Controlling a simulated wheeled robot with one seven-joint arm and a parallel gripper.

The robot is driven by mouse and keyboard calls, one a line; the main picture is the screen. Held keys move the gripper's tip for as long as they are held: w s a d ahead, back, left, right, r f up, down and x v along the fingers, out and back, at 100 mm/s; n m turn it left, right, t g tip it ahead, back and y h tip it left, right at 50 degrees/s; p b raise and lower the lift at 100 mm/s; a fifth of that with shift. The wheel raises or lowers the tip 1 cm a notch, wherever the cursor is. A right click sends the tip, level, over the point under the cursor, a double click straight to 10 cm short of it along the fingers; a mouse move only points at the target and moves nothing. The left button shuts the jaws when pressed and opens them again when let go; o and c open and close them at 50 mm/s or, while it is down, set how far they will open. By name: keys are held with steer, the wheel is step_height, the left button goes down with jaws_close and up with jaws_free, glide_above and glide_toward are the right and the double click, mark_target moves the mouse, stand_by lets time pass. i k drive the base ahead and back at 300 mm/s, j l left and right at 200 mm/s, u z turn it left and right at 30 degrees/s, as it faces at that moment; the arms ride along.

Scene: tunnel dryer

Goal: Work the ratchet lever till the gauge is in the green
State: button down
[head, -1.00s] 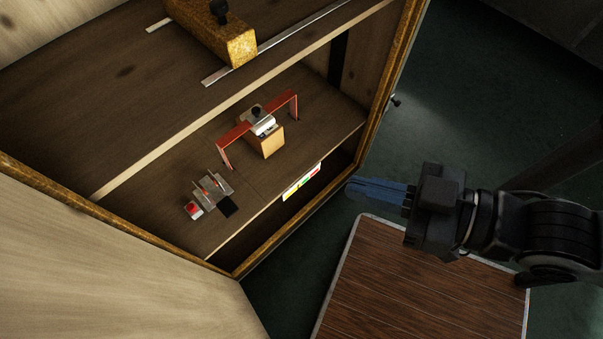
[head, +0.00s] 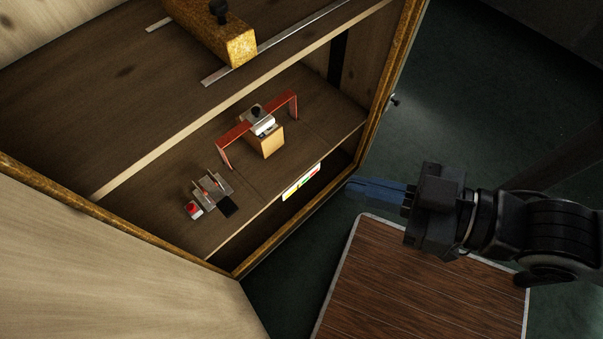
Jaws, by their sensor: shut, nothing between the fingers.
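My gripper (head: 354,186) has blue fingers. It is shut and empty, in the open air right of the cabinet's front edge. A coloured gauge strip (head: 301,181) with yellow, green and red parts is on the lower shelf's front edge, left of my fingertips and apart from them. I cannot make out its pointer or reading. A small grey metal mechanism (head: 212,189) with reddish parts sits on the shelf at left. Whether it holds the ratchet lever is too small to tell. A red arch (head: 224,153) spans a wooden block (head: 267,146) with a white top and a black knob (head: 257,112).
A red-and-white piece (head: 194,210) and a dark pad (head: 228,207) lie beside the mechanism. A yellowish block (head: 239,48) stands on the upper shelf (head: 100,90). The cabinet frame (head: 384,95) borders the opening. A brown tabletop (head: 425,290) lies below my arm. Floor right of the cabinet is clear.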

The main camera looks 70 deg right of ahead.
mark_target(227, 206)
steer(key=l+u, duration=0.25)
steer(key=u, duration=0.15)
steer(key=l+u, duration=0.25)
steer(key=u, duration=0.15)
steer(key=l+u, duration=0.25)
steer(key=u, duration=0.2)
